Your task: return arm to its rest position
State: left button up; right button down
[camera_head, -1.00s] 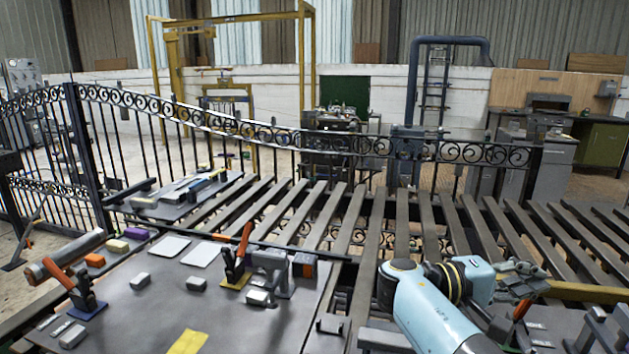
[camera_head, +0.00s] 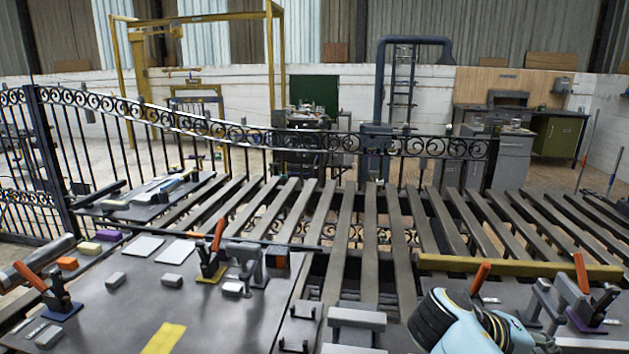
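One of my arms, light blue with a dark joint and yellow-edged rings, shows at the bottom right (camera_head: 465,325). Its gripper is not visible in the current view. My other arm and its gripper are also out of view. The arm's visible part is low, in front of the right-hand clamps and to the right of a grey block (camera_head: 356,320).
A dark plate (camera_head: 120,310) at left carries orange-handled clamps (camera_head: 212,255) and small blocks. Slatted bars (camera_head: 345,235) cross the middle. A yellow bar (camera_head: 520,267) lies at right. An iron gate (camera_head: 270,140) stands behind.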

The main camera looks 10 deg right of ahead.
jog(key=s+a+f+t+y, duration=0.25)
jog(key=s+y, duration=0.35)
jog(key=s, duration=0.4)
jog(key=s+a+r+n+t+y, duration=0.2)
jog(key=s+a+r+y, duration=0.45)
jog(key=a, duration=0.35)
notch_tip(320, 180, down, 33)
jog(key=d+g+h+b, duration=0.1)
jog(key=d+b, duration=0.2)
jog(key=b, duration=0.7)
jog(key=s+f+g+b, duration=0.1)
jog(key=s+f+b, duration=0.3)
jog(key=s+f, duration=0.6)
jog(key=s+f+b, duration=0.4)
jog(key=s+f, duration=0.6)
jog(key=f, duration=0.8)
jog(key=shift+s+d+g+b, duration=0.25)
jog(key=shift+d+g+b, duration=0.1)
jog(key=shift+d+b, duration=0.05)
